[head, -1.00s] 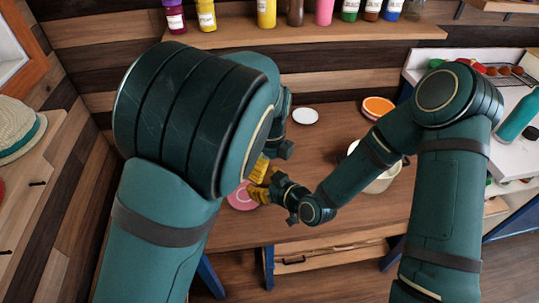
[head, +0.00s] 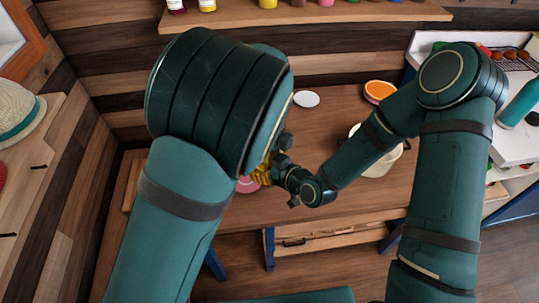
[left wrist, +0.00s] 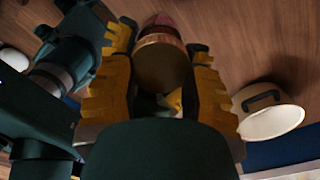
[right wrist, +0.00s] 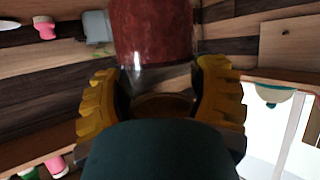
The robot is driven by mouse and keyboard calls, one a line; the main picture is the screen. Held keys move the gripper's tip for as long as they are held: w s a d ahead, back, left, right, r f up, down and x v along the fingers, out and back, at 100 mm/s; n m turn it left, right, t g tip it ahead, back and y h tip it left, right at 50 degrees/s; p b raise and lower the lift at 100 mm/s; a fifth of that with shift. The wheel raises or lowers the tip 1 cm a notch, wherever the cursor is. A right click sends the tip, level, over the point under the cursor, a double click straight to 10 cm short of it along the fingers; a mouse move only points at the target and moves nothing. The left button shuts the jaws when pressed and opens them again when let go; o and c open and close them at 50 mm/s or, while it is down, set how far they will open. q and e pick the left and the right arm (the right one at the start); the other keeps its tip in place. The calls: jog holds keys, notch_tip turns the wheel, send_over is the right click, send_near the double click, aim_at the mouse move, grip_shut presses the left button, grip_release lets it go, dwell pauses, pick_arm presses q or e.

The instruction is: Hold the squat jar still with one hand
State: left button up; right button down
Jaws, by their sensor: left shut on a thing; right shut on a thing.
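The squat jar (right wrist: 155,30) is clear glass with dark red contents, seen close up in the right wrist view. My right gripper (right wrist: 160,75) is shut on it, one yellow finger at each side. A round tan-and-copper lid (left wrist: 160,62) shows between the fingers of my left gripper (left wrist: 163,50) in the left wrist view, with red just beyond it. My left gripper is shut on this lid.
A white plate (head: 306,99), an orange-topped dish (head: 379,90) and a cream pot (head: 383,163) stand farther right. A bottle shelf (head: 340,17) is at the back.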

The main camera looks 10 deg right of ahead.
pick_arm(q)
jog(key=shift+w+d, duration=0.1)
jog(key=shift+w, duration=0.05)
jog(key=o, duration=1.1)
jog(key=shift+o, duration=0.2)
jog(key=shift+r, duration=2.2)
jog(key=shift+o, duration=1.2)
jog(key=shift+r, duration=0.2)
jog(key=r, duration=0.3)
jog(key=shift+a, duration=0.3)
jog(key=shift+a+f, duration=0.15)
jog(key=shift+f, duration=3.85)
